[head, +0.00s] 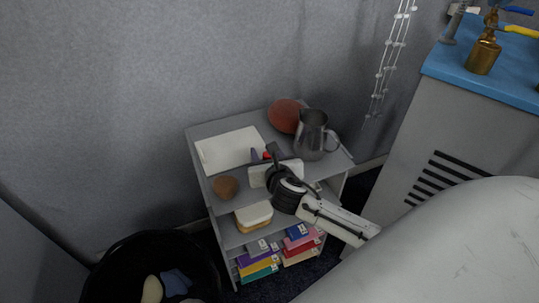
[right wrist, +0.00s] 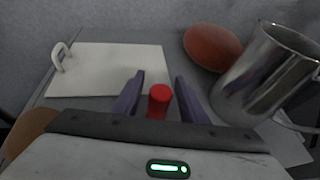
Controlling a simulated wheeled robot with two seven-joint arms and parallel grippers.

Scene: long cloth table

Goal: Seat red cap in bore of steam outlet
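The red cap (head: 267,155) is a small red cylinder at the top shelf of a grey shelf unit; it also shows in the right wrist view (right wrist: 159,101). My right gripper (head: 261,155) is over that shelf, and its two purple fingers stand apart on either side of the cap in the right wrist view (right wrist: 159,96). Gaps show between the cap and both fingers. The cap's lower end is hidden by the gripper body. I cannot identify the steam outlet or its bore for certain; a brass fitting (head: 482,58) with a yellow handle stands on a blue top at upper right. My left gripper is out of view.
On the shelf unit (head: 192,142) are a white board (head: 228,150), a steel pitcher (head: 311,135), a reddish-brown rounded object (head: 285,115) and a brown bowl-like object (head: 225,187). A black bin (head: 105,262) stands at lower left.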

